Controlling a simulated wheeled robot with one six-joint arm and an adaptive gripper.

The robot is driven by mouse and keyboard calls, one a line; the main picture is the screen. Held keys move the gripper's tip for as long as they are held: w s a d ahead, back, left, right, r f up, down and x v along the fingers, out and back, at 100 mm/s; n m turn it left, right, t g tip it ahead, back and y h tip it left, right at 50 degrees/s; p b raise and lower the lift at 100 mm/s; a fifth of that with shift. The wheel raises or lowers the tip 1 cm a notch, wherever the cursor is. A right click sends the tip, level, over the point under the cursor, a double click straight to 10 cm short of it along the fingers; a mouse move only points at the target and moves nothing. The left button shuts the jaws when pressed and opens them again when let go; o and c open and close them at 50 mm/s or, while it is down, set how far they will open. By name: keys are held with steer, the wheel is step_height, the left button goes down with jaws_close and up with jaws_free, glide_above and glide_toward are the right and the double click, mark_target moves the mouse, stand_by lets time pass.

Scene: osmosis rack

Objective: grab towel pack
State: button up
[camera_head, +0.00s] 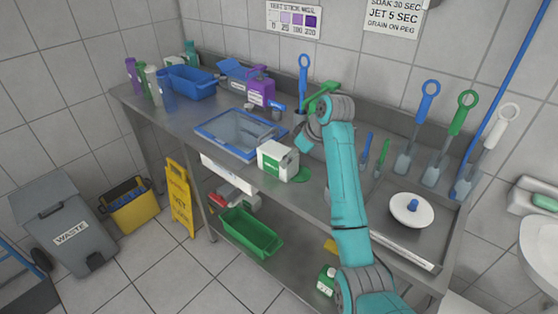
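A white box with a green label (278,160), which looks like the towel pack, stands upright on the steel counter (225,140) near its front edge. A flat green patch lies beside it on the right. My teal arm reaches up over the counter, and its wrist bends down just behind and to the right of the box. My gripper (304,144) is small and dark at the arm's end, apart from the box as far as I can see. Its fingers are too small and partly hidden to tell open from shut.
A blue-rimmed lidded tray (241,134) lies left of the box. A purple jug (260,88) and blue bin (191,83) stand farther back.

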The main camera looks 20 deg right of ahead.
mark_target(283, 152)
steer(key=w+a, duration=0.2)
steer(key=w, duration=0.1)
steer(key=shift+a, duration=0.2)
steer(key=shift+x, duration=2.55)
steer(key=c, duration=1.2)
